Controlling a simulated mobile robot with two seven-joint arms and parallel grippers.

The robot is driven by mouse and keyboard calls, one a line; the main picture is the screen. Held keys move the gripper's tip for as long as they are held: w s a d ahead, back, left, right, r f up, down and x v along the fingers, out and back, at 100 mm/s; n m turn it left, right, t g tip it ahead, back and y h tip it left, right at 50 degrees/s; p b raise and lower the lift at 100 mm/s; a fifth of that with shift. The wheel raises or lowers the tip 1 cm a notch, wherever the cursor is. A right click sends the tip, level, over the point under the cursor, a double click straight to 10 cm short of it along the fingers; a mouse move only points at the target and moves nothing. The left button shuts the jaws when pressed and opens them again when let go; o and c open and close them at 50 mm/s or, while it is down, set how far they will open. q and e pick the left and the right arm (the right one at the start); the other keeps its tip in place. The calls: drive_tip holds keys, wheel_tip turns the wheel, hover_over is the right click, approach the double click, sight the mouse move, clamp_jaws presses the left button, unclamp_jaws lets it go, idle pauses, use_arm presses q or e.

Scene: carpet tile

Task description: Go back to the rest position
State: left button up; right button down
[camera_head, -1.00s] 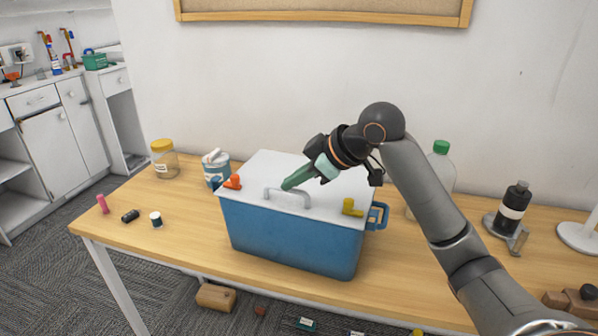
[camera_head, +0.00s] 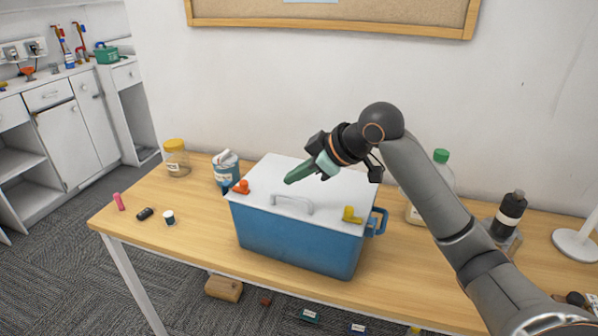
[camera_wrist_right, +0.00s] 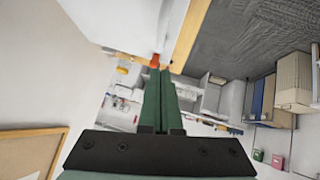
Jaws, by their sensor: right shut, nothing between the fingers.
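My right gripper (camera_head: 290,181) is shut and empty, with green fingers, held above the white lid of the blue box. Its shut fingers also show in the right wrist view (camera_wrist_right: 157,75). The blue box (camera_head: 295,243) stands on the wooden table with its white lid (camera_head: 330,186) on. My left gripper is not in view.
On the table (camera_head: 190,234) stand a yellow-lidded jar (camera_head: 176,160), a blue tub (camera_head: 227,172), a green-capped bottle (camera_head: 440,180) and a black bottle (camera_head: 509,214). Small items lie at the left end. The wall is behind the table.

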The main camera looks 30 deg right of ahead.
drive_tip(key=v, duration=0.9)
drive_tip(key=shift+d+r, duration=0.25)
drive_tip(key=shift+d, duration=0.05)
drive_tip(key=shift+s, duration=0.15)
drive_tip(key=s+a+f+m+g+h, duration=0.1)
drive_tip(key=s+a+f, duration=0.15)
drive_tip(key=f, duration=0.85)
drive_tip(key=s+a+f+m+g, duration=0.1)
drive_tip(key=a+f, duration=0.3)
drive_tip(key=f, duration=0.6)
drive_tip(key=s+a+f+m+g+h, duration=0.1)
drive_tip(key=s+a+f+m+g, duration=0.15)
drive_tip(key=s+f, duration=0.55)
drive_tip(key=s+a+f+m+g+h, duration=0.1)
drive_tip(key=s+a+f+m, duration=0.15)
drive_tip(key=s+f, duration=0.55)
drive_tip(key=w+a+f+t+y+p, duration=0.1)
drive_tip(key=w+a+f+t+p, duration=0.1)
drive_tip(key=a+f+t+p, duration=0.2)
drive_tip(key=shift+a+f+n+t+y, duration=0.2)
drive_tip(key=shift+f+n+t+y, duration=0.25)
drive_tip(key=shift+t, duration=0.6)
